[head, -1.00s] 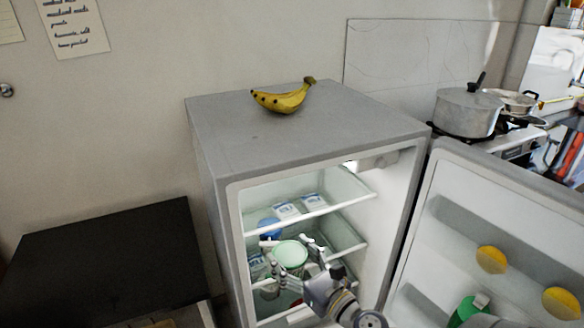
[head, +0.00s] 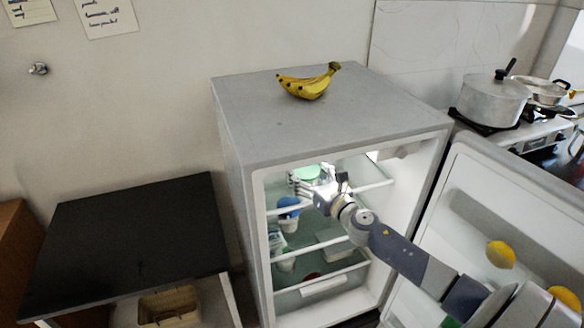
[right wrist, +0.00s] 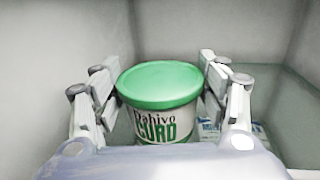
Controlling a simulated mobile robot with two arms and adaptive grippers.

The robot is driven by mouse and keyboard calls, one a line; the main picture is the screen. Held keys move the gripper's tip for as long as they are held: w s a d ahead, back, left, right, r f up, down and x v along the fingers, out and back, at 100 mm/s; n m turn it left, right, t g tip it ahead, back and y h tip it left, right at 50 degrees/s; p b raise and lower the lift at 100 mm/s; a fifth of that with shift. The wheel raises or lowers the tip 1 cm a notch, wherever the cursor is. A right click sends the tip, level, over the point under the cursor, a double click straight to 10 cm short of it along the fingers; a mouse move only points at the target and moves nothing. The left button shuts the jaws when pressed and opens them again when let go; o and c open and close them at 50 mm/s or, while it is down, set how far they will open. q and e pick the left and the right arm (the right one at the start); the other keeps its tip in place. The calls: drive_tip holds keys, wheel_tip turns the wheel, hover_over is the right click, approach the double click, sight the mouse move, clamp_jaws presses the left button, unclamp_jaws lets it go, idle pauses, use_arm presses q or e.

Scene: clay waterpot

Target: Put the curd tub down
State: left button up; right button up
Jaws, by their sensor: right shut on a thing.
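The curd tub (right wrist: 160,118) is white with a green lid and dark lettering. In the right wrist view it stands upright between the two fingers of my right gripper (right wrist: 160,72). In the head view its green lid (head: 305,173) shows inside the open fridge (head: 235,150), at the upper shelf level. My right gripper (head: 316,183) is shut on the tub there. Whether the tub's base touches the shelf I cannot tell. My left gripper is not in view.
A blue-and-white pack (right wrist: 209,126) lies right of the tub. A blue item (head: 288,207) stands on a lower shelf. The open fridge door (head: 500,200) is at the right. Bananas (head: 308,82) lie on the fridge top. A black-topped table (head: 130,235) stands left.

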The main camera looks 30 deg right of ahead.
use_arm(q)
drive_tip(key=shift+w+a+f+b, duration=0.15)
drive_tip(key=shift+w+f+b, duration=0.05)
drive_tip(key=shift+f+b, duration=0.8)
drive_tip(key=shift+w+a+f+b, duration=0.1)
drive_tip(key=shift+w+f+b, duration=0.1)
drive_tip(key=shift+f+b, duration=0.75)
use_arm(e)
drive_tip(key=shift+w+d+f, duration=0.1)
drive_tip(key=shift+w+f, duration=0.45)
drive_tip(key=shift+w, duration=0.75)
drive_tip(key=shift+w+a+f, duration=0.1)
drive_tip(key=shift+w+f, duration=0.5)
drive_tip(key=shift+w, duration=0.75)
drive_tip(key=shift+w+d+f, duration=0.1)
drive_tip(key=shift+w+f, duration=0.45)
drive_tip(key=shift+w, duration=0.75)
drive_tip(key=shift+f, duration=0.15)
drive_tip(key=o, duration=1.4)
drive_tip(key=shift+c, duration=0.2)
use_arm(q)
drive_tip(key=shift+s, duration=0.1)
use_arm(e)
drive_tip(key=shift+s, duration=0.15)
